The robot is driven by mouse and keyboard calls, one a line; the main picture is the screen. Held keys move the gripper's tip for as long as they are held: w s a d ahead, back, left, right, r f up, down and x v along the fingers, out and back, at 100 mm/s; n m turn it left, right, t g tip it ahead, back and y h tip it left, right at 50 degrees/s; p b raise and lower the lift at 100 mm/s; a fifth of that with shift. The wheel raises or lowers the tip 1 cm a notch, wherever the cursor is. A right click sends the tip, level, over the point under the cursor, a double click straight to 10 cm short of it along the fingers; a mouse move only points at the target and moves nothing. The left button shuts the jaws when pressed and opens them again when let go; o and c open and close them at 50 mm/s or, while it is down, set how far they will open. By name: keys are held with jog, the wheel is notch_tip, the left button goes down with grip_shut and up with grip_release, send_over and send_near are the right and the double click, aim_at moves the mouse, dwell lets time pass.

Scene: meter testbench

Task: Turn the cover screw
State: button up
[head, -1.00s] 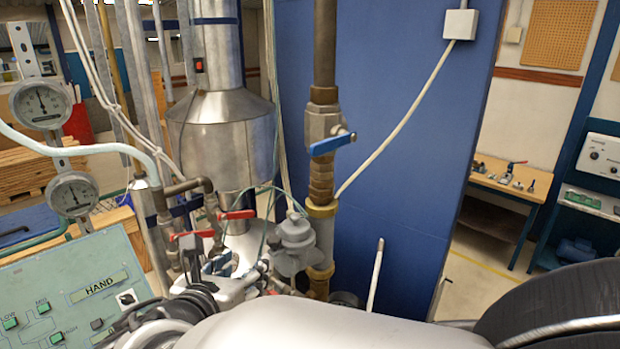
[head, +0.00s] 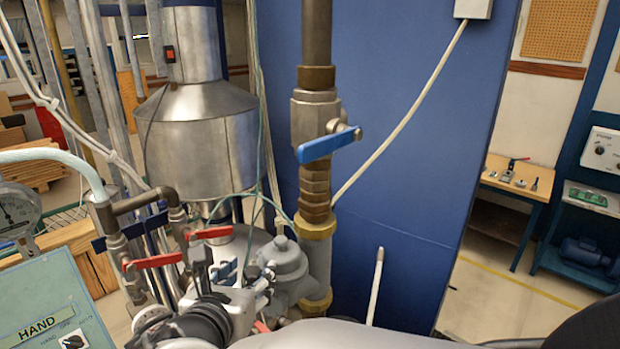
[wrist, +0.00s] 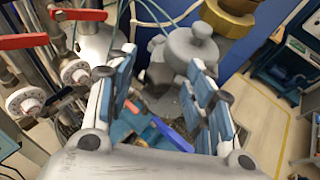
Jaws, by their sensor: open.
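A grey metal housing (head: 288,268) with a domed cover and a small round cap stands at the brass-fitted vertical pipe in the head view. In the wrist view the housing (wrist: 180,55) lies just beyond my fingers, with a knob-like screw or cap (wrist: 203,28) on top. I cannot tell surely whether this is the cover screw. My gripper (wrist: 161,60) is open, its blue-padded fingers apart and nothing seen held between them. In the head view my gripper (head: 243,275) is in front and left of the housing, partly hidden by my arm.
Red-handled valves (head: 152,261) and thin hoses crowd the left. A blue-handled valve (head: 328,145) is on the pipe above the housing. A control panel (head: 48,308) stands at lower left, and a blue wall (head: 420,170) behind. Open floor lies to the right.

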jog(key=shift+s+r, duration=0.15)
jog(key=shift+s, duration=0.2)
jog(key=shift+c, duration=0.2)
jog(key=shift+w, duration=0.2)
jog(key=c, duration=1)
jog(key=shift+d+n+y+b, duration=0.4)
jog(key=shift+n+y+b, duration=0.5)
jog(key=shift+y+b, duration=0.25)
jog(key=shift+n+y+b, duration=0.55)
jog(key=shift+n+y, duration=0.05)
jog(key=shift+y, duration=0.05)
jog(key=o, duration=1)
jog(key=shift+o, duration=0.2)
